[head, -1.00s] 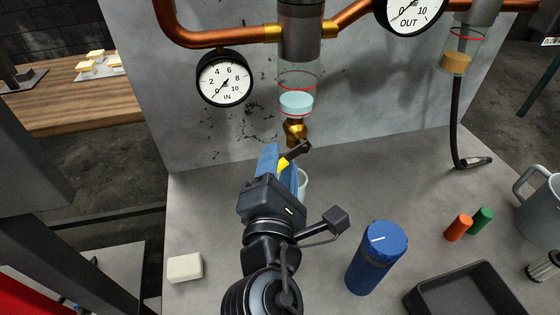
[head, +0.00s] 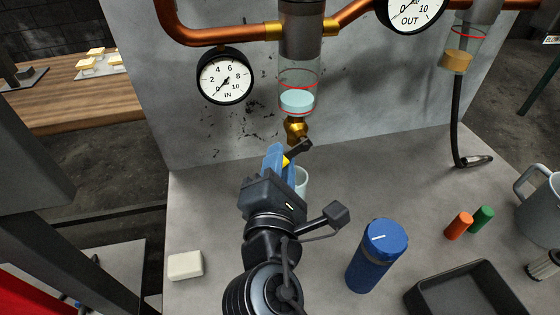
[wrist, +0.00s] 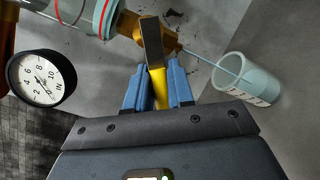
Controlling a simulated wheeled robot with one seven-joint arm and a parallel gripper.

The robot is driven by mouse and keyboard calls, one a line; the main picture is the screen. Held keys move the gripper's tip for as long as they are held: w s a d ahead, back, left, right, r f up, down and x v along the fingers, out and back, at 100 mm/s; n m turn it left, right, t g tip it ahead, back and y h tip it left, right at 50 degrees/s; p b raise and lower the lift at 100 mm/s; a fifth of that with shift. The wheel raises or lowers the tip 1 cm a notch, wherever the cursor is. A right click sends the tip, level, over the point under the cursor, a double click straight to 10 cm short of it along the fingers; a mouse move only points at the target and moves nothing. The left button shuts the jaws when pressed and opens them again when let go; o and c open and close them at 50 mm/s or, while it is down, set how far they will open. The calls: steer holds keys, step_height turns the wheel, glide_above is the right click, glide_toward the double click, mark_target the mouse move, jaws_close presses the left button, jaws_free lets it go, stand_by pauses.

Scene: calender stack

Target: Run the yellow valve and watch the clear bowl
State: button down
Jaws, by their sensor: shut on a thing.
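The clear bowl (head: 298,78) hangs under a dark filter housing, with red rings around it. Pale blue liquid (head: 297,102) lies low in it, near the lower ring. A brass drain fitting (head: 296,128) is below. The yellow valve lever (wrist: 158,88) is between the blue fingers of my gripper (wrist: 155,85), which is shut on it; a dark bar crosses near its end. In the head view my gripper (head: 283,160) hides most of the lever. In the wrist view a thin pale stream (wrist: 205,60) runs from the brass fitting into a graduated cup (wrist: 248,82).
The IN gauge (head: 225,78) is left of the bowl, the OUT gauge (head: 409,12) right. A second bowl (head: 458,60) holds amber liquid. A blue canister (head: 377,255), a black tray (head: 468,290), a white block (head: 185,266) and orange and green cylinders stand on the bench.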

steer(key=shift+r, duration=0.1)
steer(key=r+m+p, duration=0.1)
steer(key=p, duration=0.1)
steer(key=m+g+p, duration=0.1)
steer(key=m, duration=0.1)
steer(key=shift+s+a+r+p, duration=0.1)
steer(key=shift+a+r+p, duration=0.2)
steer(key=shift+r+p, duration=0.05)
steer(key=shift+r+m+g+y+p, duration=0.2)
steer(key=shift+m+g+p, duration=0.05)
steer(key=shift+m+p, duration=0.35)
steer(key=shift+r+m+g+y+p, duration=0.25)
steer(key=shift+m+p, duration=0.2)
steer(key=shift+m, duration=0.25)
steer(key=c, duration=1.1)
jaws_free()
steer(key=shift+s, duration=0.1)
steer(key=shift+s+r+b, duration=0.2)
steer(key=shift+s, duration=1.05)
steer(key=shift+s+r+b, duration=0.15)
steer(key=shift+s+r, duration=0.1)
steer(key=shift+s, duration=1)
steer(key=shift+s+r+b, duration=0.2)
steer(key=shift+s, duration=1.05)
